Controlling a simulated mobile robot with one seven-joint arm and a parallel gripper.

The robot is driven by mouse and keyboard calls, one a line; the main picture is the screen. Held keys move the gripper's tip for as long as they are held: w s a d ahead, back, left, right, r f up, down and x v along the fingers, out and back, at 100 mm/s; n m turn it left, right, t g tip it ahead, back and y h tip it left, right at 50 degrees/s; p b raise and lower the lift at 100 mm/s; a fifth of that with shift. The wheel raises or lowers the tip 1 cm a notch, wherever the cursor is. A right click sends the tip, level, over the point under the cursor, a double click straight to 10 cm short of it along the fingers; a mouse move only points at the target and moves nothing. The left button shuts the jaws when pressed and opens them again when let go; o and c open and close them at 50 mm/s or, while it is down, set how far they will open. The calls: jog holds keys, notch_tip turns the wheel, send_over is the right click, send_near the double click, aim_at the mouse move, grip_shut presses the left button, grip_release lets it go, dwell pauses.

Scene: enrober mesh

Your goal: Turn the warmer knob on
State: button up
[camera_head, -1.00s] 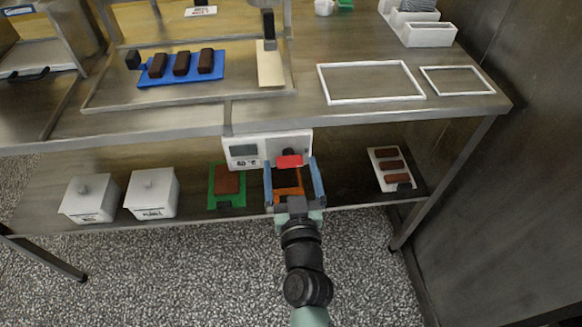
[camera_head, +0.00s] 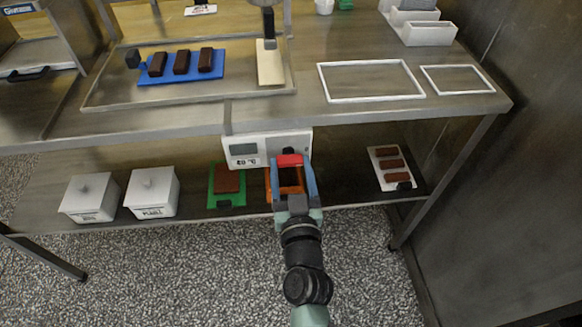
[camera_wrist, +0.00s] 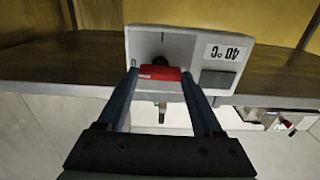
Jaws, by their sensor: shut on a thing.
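The warmer control box (camera_head: 244,149) is white and hangs under the front edge of the bench. It has a grey display and a label reading 40 °C, which shows upside down in the wrist view (camera_wrist: 228,52). The red warmer knob (camera_head: 289,160) is at the right part of the box's face. My gripper (camera_head: 290,165) reaches up to it from below, with its fingers on either side of the knob. In the wrist view my gripper (camera_wrist: 158,75) is shut on the red knob (camera_wrist: 159,73). The knob's mount behind is partly hidden.
The bench top (camera_head: 300,105) overhangs the lower shelf. On the shelf are two white lidded boxes (camera_head: 90,200), a green tray (camera_head: 226,190), an orange tray (camera_head: 270,190) and a white tray with brown bars (camera_head: 391,168). A blue tray (camera_head: 210,73) holds dark bars above.

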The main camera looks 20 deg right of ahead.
jog(key=m, duration=0.9)
jog(key=shift+d+f+m, duration=0.1)
jog(key=shift+m, duration=0.2)
jog(key=m, duration=0.4)
jog(key=shift+f+m, duration=0.1)
jog(key=shift+m, duration=1.9)
jog(key=o, duration=1.4)
jog(key=shift+c, duration=0.2)
jog(key=shift+s, duration=0.15)
